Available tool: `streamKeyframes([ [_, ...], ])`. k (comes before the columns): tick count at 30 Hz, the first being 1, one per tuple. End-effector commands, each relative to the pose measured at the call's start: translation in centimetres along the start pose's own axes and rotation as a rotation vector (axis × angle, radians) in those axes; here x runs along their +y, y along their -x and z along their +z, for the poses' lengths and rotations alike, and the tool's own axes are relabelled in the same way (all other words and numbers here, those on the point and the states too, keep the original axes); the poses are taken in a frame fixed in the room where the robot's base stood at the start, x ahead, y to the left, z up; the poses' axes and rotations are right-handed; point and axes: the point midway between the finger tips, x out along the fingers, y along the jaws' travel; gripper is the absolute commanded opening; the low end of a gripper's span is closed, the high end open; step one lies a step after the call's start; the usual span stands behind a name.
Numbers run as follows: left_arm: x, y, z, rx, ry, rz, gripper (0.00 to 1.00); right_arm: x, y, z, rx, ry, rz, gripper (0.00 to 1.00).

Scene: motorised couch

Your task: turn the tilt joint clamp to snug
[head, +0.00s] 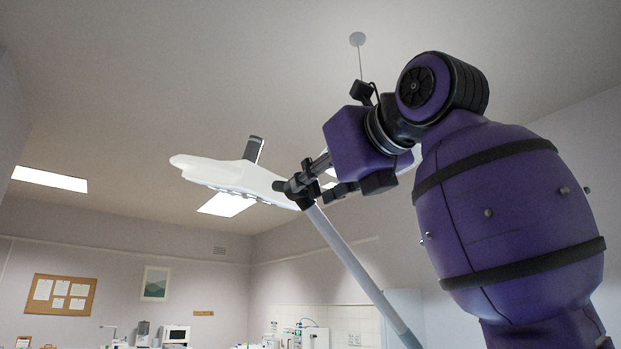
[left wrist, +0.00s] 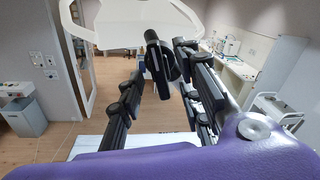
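The white lamp head (head: 235,178) tops a grey slanted pole (head: 350,262). The black tilt joint clamp (head: 298,187) sits where they meet. My left gripper (head: 325,178) reaches it from the right in the head view. In the left wrist view the fingers of my left gripper (left wrist: 162,68) are spread apart, and the black clamp (left wrist: 157,62) lies between their tips, near the right finger. I cannot tell whether either finger touches it. The lamp head (left wrist: 135,22) is just beyond. My right gripper is not in view.
In the wrist view, a counter (left wrist: 240,70) with equipment runs along the right, and a white trolley (left wrist: 275,108) stands near it. Open floor lies at the left.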

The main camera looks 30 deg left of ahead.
Motion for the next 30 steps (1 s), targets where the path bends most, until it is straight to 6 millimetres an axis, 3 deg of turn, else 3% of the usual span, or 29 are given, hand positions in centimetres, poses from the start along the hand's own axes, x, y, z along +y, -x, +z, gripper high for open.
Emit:
streamKeyframes([
  [5, 0.1, -1.3, 0.1, -0.002, 0.001, 0.0, 0.32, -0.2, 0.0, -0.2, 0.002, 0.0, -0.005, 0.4],
  [13, 0.0, -1.5, 0.0, -0.002, 0.0, 0.0, 0.32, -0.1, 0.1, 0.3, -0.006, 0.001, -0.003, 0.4],
  [21, 0.1, -1.5, 0.1, -0.002, 0.001, 0.001, 0.0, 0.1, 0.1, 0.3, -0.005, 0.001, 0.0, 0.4],
  [30, 0.1, -1.5, 0.0, 0.0, 0.025, 0.002, 0.0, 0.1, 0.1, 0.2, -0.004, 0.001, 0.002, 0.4],
])
